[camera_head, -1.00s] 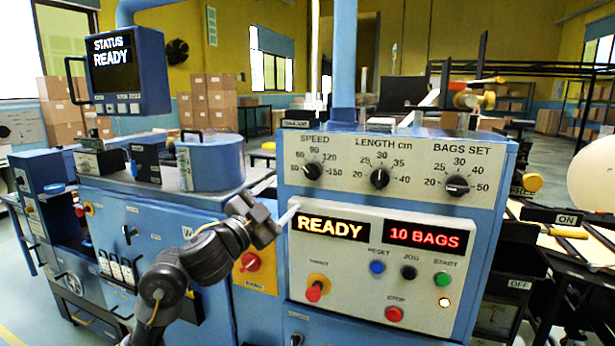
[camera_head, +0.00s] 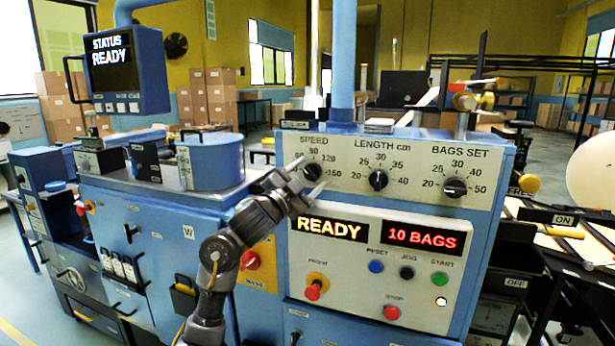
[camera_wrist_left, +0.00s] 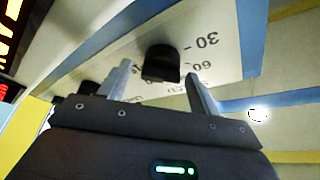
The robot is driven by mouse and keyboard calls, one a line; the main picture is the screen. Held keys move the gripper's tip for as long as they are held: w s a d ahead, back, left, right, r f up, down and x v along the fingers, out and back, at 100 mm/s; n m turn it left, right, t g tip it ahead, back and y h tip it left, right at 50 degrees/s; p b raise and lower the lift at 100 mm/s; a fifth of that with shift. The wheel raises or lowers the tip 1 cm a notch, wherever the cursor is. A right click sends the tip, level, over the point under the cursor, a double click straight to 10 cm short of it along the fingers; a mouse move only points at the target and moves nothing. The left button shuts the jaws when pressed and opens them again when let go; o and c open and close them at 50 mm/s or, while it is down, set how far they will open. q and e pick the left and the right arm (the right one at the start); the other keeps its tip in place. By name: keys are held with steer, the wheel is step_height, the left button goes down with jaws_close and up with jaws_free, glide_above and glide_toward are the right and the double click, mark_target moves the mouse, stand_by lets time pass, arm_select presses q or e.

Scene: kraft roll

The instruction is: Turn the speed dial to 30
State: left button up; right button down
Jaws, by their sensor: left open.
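The speed dial (camera_head: 312,172) is a small black round knob under the word SPEED, at the upper left of the blue machine's control panel. Its scale runs from 30 to 150. My left gripper (camera_head: 309,177) is open in front of the dial and partly covers it and its left-hand marks. In the left wrist view the black dial (camera_wrist_left: 162,64) shows between the two open fingers (camera_wrist_left: 156,70), with the numbers 30 and 60 to its right, upside down. I cannot tell whether a finger touches it, or which mark it points to. My right gripper is not in view.
The length dial (camera_head: 378,180) and the bags-set dial (camera_head: 455,187) sit to the right on the same panel. Below are a READY display (camera_head: 330,228), a 10 BAGS display (camera_head: 423,237) and several push buttons. A blue column (camera_head: 343,60) rises behind the panel.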

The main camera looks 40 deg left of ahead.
arm_select(q)
steer(key=c, duration=1)
steer(key=shift+f+n, duration=0.1)
steer(key=shift+n, duration=0.2)
steer(key=shift+n+y+b, duration=0.3)
steer(key=shift+n, duration=0.4)
steer(key=n+y, duration=0.2)
steer(key=n, duration=0.2)
steer(key=shift+d+n+t+b, duration=0.1)
steer(key=shift+n+t+b, duration=0.2)
steer(key=shift+b, duration=0.1)
steer(key=shift+n+y, duration=0.85)
steer(key=shift+n, duration=0.65)
steer(key=shift+n+y, duration=0.85)
steer(key=shift+n, duration=0.65)
steer(key=shift+g, duration=0.4)
